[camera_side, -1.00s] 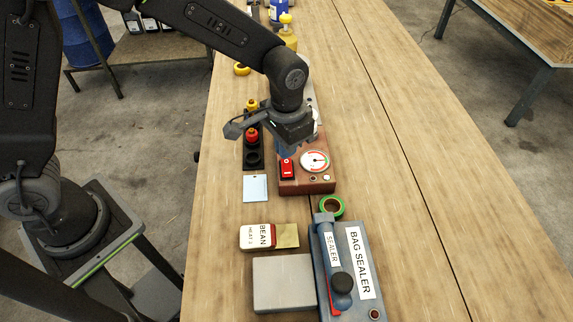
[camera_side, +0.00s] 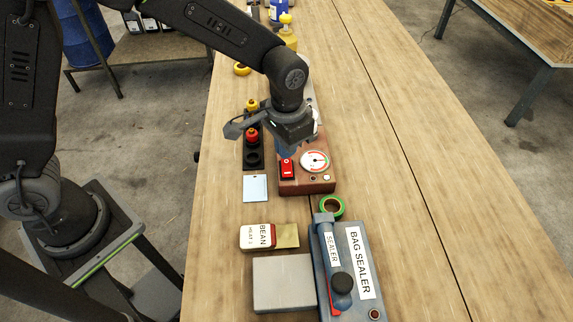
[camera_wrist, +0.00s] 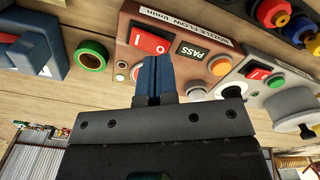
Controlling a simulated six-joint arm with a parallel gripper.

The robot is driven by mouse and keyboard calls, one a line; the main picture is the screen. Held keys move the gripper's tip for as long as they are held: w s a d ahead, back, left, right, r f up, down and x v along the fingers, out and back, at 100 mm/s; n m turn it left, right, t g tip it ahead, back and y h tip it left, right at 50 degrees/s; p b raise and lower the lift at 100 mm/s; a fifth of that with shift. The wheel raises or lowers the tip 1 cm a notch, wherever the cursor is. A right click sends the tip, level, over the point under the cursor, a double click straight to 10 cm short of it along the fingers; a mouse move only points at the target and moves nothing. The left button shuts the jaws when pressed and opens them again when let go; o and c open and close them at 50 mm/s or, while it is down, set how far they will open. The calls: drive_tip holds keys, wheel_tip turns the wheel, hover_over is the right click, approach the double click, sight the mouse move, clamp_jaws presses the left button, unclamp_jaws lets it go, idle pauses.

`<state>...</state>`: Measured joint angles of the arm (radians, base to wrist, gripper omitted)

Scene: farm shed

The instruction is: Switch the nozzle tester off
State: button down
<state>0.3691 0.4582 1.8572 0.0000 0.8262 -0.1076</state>
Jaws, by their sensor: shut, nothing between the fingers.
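The nozzle tester is a reddish-brown box (camera_side: 317,187) on the bench, with a round dial gauge (camera_side: 315,161) on top. Its red rocker switch (camera_side: 287,172) is at the box's left side. Which end of the switch is pressed is not clear. My gripper (camera_side: 286,153) is shut and empty, its blue fingertips (camera_wrist: 155,61) right by the switch. Contact cannot be told. The fingers partly cover the gauge in the wrist view.
A bag sealer (camera_side: 352,262), green tape ring (camera_side: 332,207), grey block (camera_side: 284,283), bean packet (camera_side: 257,236) and pale card (camera_side: 255,188) lie nearer. A dark rack (camera_side: 253,159) stands left of the tester. A grey device with another red switch (camera_wrist: 258,73) sits beside it. The bench's right side is clear.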

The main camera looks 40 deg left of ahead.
sight(286, 161)
drive_tip(key=shift+f, duration=1.35)
idle(0.8)
drive_tip(key=shift+r, duration=3.55)
drive_tip(key=shift+a+r, duration=0.15)
drive_tip(key=shift+r, duration=0.15)
drive_tip(key=s+a+r+n+t, duration=0.1)
drive_tip(key=s+a+r+t, duration=0.1)
drive_tip(key=s+a+r, duration=0.3)
drive_tip(key=s+a+r+n+t, duration=0.2)
drive_tip(key=s+a+r, duration=0.4)
drive_tip(key=s+a, duration=0.3)
drive_tip(key=s+t, duration=0.1)
drive_tip(key=s, duration=0.2)
drive_tip(key=shift+a+r+t, duration=0.3)
